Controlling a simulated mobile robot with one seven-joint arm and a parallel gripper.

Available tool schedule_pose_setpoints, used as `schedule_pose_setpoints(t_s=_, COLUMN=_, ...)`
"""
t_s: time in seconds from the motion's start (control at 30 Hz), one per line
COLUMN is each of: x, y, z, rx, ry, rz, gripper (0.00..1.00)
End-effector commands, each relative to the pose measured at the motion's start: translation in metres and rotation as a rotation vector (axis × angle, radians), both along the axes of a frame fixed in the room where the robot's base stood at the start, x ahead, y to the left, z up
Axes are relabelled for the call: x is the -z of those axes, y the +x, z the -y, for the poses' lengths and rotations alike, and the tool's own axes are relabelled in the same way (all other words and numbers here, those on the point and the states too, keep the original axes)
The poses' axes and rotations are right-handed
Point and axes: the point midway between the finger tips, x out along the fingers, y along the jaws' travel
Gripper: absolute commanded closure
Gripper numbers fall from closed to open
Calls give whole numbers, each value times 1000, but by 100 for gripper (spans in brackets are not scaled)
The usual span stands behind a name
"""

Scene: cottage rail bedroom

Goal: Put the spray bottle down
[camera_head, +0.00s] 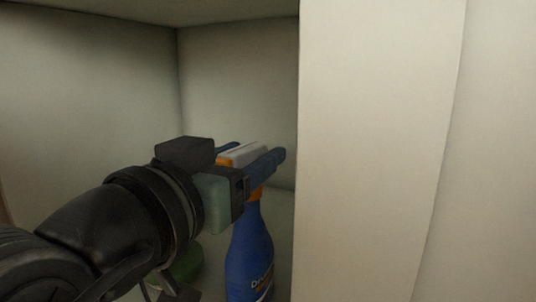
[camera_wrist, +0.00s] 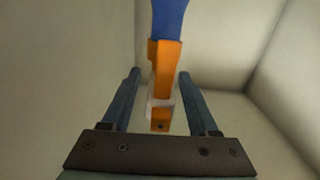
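The spray bottle (camera_head: 250,252) has a blue body with a label and an orange and white spray head. It looks upright inside a pale compartment, and its base is below the head view. My gripper (camera_head: 257,154) reaches in from the left, with its two blue fingers on either side of the spray head. In the wrist view, the orange head of the spray bottle (camera_wrist: 165,70) lies between the spread fingers of my gripper (camera_wrist: 160,74). Gaps show beside the head, clearest on the left. Whether the bottle's base rests on a surface is hidden.
A pale upright panel (camera_head: 375,150) stands close to the right of the bottle. The compartment's back wall (camera_head: 240,85) is behind it, and a ceiling panel (camera_head: 150,10) is above. A green object (camera_head: 187,264) is partly hidden behind my arm. The compartment's upper left is clear.

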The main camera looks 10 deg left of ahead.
Motion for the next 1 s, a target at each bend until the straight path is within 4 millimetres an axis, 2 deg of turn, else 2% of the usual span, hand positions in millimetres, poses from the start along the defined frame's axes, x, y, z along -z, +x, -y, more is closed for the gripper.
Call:
schedule_pose_setpoints(t_s=0.3, x=-6, y=0, z=0, rx=0, ry=0, rz=0, gripper=40)
schedule_pose_setpoints(t_s=0.33, x=-2, y=-4, z=-1, rx=-2, ry=1, rz=2, gripper=40)
schedule_pose_setpoints(t_s=0.47, x=1, y=-26, z=-6, rx=-4, ry=3, rz=6, gripper=40)
schedule_pose_setpoints(t_s=0.8, x=0, y=-96, z=-19, rx=-4, ry=4, rz=5, gripper=40)
schedule_pose_setpoints(t_s=1.0, x=-2, y=-115, z=-23, rx=-1, ry=1, rz=1, gripper=40)
